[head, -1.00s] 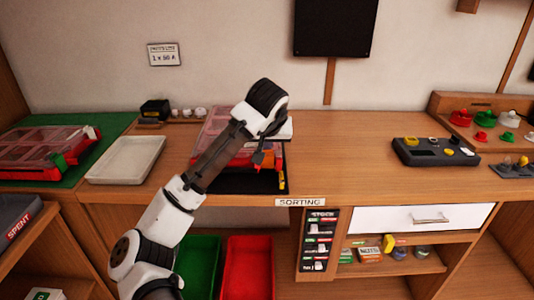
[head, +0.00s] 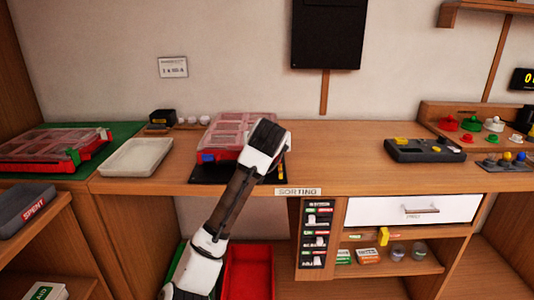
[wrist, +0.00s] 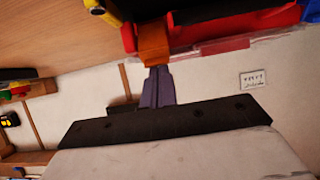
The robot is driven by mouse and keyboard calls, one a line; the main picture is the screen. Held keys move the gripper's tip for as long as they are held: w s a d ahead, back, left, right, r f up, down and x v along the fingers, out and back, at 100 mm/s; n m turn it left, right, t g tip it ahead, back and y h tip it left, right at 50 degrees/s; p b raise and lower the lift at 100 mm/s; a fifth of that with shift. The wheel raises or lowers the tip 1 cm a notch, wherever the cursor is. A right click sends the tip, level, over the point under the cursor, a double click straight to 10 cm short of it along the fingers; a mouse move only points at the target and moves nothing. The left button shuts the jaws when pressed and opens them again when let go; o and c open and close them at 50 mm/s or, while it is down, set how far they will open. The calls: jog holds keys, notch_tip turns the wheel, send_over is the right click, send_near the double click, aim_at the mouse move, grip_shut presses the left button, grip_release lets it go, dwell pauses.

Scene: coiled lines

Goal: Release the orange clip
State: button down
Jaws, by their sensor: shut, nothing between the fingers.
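The red case with a clear pinkish lid (head: 238,130) lies on a dark mat at the sorting bench, partly behind my arm. In the wrist view its red edge (wrist: 215,37) runs across the top. The orange clip (wrist: 153,42) sits at that edge, beside the clear lid. My gripper (wrist: 157,72) is shut and empty, its fingertips right at the clip's near end. I cannot tell whether they touch it. In the head view my arm hides the fingers and the clip.
A pale empty tray (head: 136,157) and another red case (head: 50,148) on a green mat (head: 122,129) stand left. A dark grey device (head: 425,150) lies to the right. The bench between it and the nearer case is clear. A red bin (head: 249,272) stands below.

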jog(key=f+b, duration=0.1)
jog(key=s+t+b, duration=0.1)
jog(key=shift+f+t+b, duration=0.3)
jog(key=shift+f+b, duration=0.05)
jog(key=shift+r, duration=0.5)
jog(key=shift+p, duration=0.3)
jog(key=shift+x, duration=0.85)
jog(key=shift+r+p, duration=0.15)
jog(key=shift+p, duration=0.2)
jog(key=shift+w+r+p, duration=0.15)
jog(key=shift+r+p, duration=0.1)
jog(key=shift+p, duration=0.05)
jog(key=w+r+p, duration=0.2)
jog(key=r+p, duration=0.1)
jog(key=f+b+v, duration=0.1)
jog(key=v, duration=0.8)
jog(key=shift+s+r+b, duration=0.15)
jog(key=shift+s+b, duration=0.15)
jog(key=shift+s, duration=0.25)
